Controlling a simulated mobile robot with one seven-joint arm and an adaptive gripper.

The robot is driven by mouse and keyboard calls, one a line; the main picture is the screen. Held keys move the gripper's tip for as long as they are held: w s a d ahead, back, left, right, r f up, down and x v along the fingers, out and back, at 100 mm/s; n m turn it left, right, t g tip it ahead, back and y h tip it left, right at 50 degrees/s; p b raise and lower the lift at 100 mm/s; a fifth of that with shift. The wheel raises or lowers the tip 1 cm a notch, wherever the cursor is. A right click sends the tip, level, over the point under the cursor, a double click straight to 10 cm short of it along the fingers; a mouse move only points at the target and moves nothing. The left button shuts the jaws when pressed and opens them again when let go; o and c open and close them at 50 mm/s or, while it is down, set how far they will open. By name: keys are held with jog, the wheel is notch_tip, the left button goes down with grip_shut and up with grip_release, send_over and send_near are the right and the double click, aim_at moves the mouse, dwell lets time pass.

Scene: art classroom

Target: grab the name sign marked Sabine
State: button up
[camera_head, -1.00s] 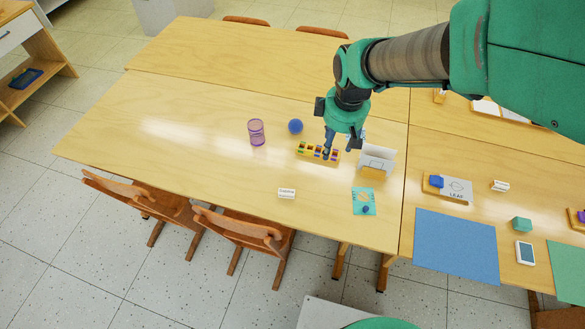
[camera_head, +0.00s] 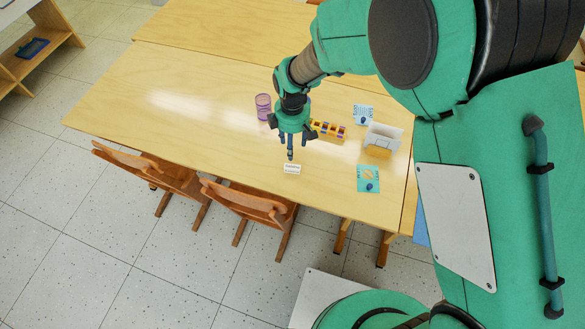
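A small white name sign (camera_head: 292,169) stands near the front edge of the wooden table (camera_head: 200,135). Its dark lettering is too small to read with certainty. My gripper (camera_head: 289,155) points down just behind and above the sign, with its fingertips close to the sign's upper edge. I cannot tell whether they touch it. The fingers overlap in this view, so their spacing is unclear. Nothing shows between them.
Right of my gripper are a yellow block holder (camera_head: 328,129), a white box (camera_head: 383,138), a blue card (camera_head: 363,114) and a teal card (camera_head: 368,178). A purple mesh cup (camera_head: 263,106) stands behind left. Chairs (camera_head: 245,203) line the front. The table's left side is clear.

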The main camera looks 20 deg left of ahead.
jog(key=b, duration=0.2)
send_over(293, 165)
jog(key=shift+a+f, duration=0.1)
jog(key=shift+f, duration=4.2)
jog(key=shift+f, duration=0.15)
jog(key=shift+f+b, duration=0.8)
jog(key=shift+f, duration=1.65)
jog(key=c, duration=1)
